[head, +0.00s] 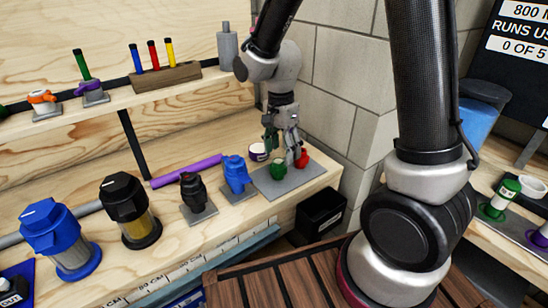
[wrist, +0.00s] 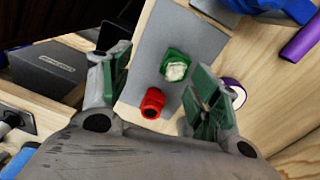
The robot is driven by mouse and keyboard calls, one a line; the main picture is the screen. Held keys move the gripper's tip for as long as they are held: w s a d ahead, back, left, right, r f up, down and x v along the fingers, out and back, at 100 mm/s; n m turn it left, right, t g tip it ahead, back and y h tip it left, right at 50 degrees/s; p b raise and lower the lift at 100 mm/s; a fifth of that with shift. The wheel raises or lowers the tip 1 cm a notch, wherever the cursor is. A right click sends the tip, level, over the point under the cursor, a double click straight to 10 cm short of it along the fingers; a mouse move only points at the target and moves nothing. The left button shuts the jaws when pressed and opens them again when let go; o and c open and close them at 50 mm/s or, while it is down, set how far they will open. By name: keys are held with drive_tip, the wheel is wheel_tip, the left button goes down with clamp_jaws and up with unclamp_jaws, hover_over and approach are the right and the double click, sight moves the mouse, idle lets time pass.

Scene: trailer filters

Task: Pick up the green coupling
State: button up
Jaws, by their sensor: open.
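The green coupling (head: 277,168) stands on a grey plate at the right end of the wooden bench. In the wrist view the green coupling (wrist: 174,67) lies ahead of the jaws, nearer the right finger. A red coupling (head: 301,158) stands beside it on the same plate; in the wrist view it (wrist: 152,102) sits between the fingers, closer to my palm. My gripper (head: 283,142) points down just above the plate, open and empty. It also shows in the wrist view (wrist: 160,92) with its fingers spread. Whether a finger touches either coupling, I cannot tell.
A blue fitting (head: 236,174) and a black fitting (head: 192,193) stand to the left on the bench. A purple tube (head: 186,171) and a white-and-purple roll (head: 257,152) lie behind. A black box (head: 320,213) is below the bench's right end. A block wall rises close at right.

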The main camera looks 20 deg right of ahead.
sight(278, 161)
drive_tip(key=shift+w+a+r+m, duration=0.1)
drive_tip(key=shift+w+m, duration=0.7)
drive_tip(key=shift+w+m+t, duration=0.3)
drive_tip(key=shift+w+m, duration=0.05)
drive_tip(key=shift+m, duration=0.25)
drive_tip(key=shift+a+m, duration=0.15)
drive_tip(key=shift+m, duration=0.75)
wheel_tip(278, 161, down, 8)
drive_tip(key=shift+r, duration=0.1)
drive_tip(key=c, duration=1.1)
